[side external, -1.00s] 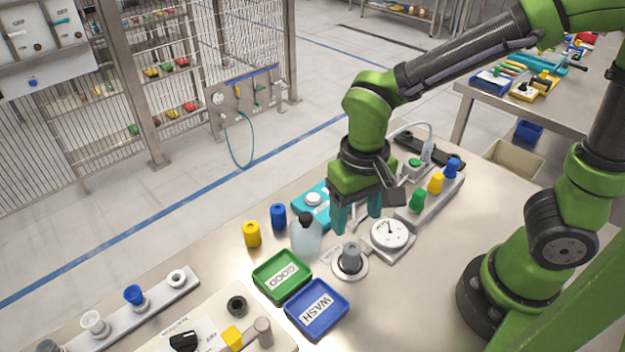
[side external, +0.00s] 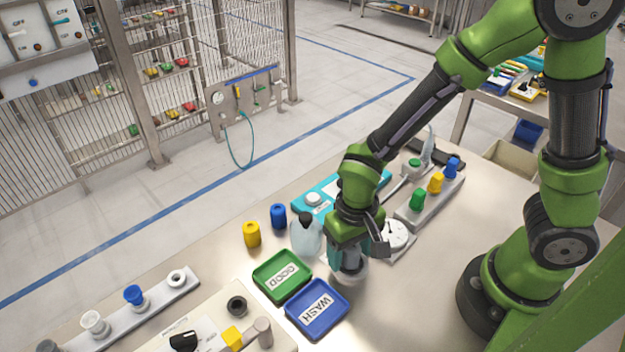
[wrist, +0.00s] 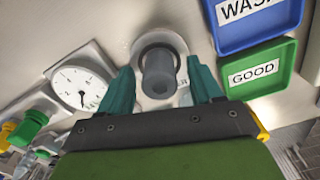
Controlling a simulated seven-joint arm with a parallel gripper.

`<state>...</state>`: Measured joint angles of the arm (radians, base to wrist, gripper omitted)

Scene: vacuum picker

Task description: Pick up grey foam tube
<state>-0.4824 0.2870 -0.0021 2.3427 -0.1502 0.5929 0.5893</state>
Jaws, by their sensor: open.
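The grey foam tube (wrist: 158,77) stands upright on a round pale base (wrist: 140,47) in the wrist view. My gripper (wrist: 160,92) is open, with one teal finger on each side of the tube. A narrow gap shows between the tube and each finger in that view, so the tube is between the fingers but not clasped. In the side view my gripper (side external: 347,268) is low over the base, and its fingers and body mostly hide the tube there.
The blue WASH tray (side external: 317,308) and green GOOD tray (side external: 282,275) lie left of my gripper. A clear bottle (side external: 305,238) stands close behind it. A dial gauge (side external: 397,235) sits close on the right. Bare table lies toward the front right.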

